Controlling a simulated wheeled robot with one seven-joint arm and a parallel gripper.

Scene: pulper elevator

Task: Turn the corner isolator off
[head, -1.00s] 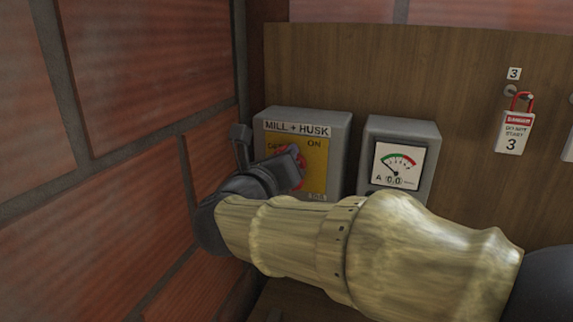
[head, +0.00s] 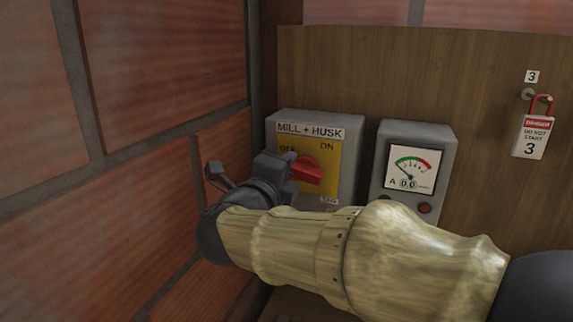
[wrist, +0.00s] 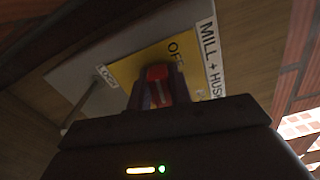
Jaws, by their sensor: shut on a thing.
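The corner isolator is a grey box (head: 352,160) labelled MILL + HUSK, with a yellow plate (head: 328,187) marked OFF at upper left and ON at upper right. Its red handle (head: 310,172) slants, its upper left end toward the OFF mark. My gripper (head: 291,166) is at the handle's left part and is shut on it. In the wrist view the red handle (wrist: 158,76) sits between the two dark fingers, close to the OFF lettering on the yellow plate (wrist: 127,70). The fingers hide part of the handle, and my wrist hides the ON side there.
A brick wall (head: 150,80) stands close on the left of my gripper. An ammeter box (head: 447,165) is right of the isolator. A red padlock with a danger tag (head: 534,138) hangs on the wooden board (head: 430,80) further right.

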